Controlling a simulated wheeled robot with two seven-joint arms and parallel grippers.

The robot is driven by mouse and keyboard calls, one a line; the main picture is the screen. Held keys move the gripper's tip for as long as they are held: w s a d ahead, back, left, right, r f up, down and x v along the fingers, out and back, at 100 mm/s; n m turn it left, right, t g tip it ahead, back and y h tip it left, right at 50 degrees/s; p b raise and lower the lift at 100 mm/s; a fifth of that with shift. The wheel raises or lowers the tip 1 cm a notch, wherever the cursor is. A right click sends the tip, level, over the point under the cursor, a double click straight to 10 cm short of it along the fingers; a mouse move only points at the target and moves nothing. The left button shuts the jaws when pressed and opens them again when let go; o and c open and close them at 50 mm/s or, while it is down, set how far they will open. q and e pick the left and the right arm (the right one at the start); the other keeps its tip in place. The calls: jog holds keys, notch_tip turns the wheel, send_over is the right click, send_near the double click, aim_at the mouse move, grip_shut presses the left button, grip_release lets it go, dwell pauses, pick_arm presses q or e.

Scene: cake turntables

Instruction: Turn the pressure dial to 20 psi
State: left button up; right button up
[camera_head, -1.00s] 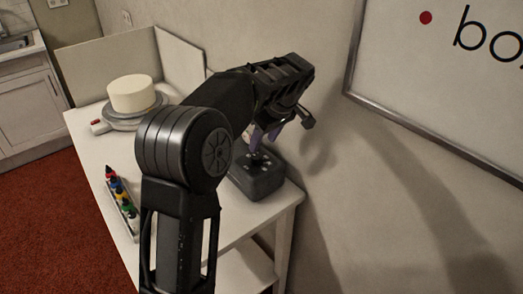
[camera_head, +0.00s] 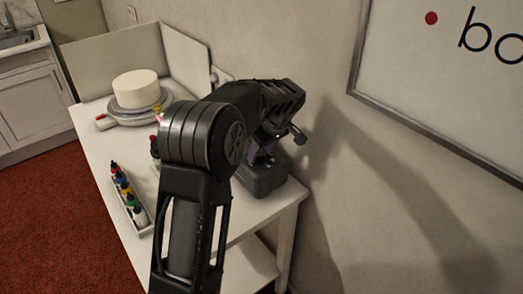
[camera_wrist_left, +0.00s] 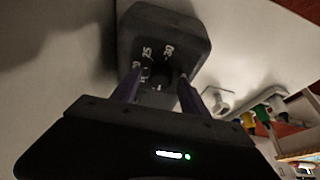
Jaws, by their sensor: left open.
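The dark compressor box (camera_head: 264,180) stands at the right end of the white table, partly hidden by my arm. In the left wrist view its face (camera_wrist_left: 190,35) shows white numbers, with 25 and 30 readable and smaller marks to the left too dim to read surely. The dark dial (camera_wrist_left: 160,74) sits below them, in shadow; its pointer cannot be made out. My left gripper (camera_head: 258,157) is over the box, its jaws open. In the left wrist view its purple fingers (camera_wrist_left: 160,80) stand on either side of the dial; contact cannot be told.
A white cake (camera_head: 136,88) sits on a turntable (camera_head: 132,118) at the far end of the table (camera_head: 190,235). A tray of coloured bottles (camera_head: 129,197) lies along the left edge. The wall (camera_head: 330,130) rises close on the right.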

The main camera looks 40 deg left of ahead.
pick_arm(q)
grip_shut()
dwell(0.5)
dwell(0.3)
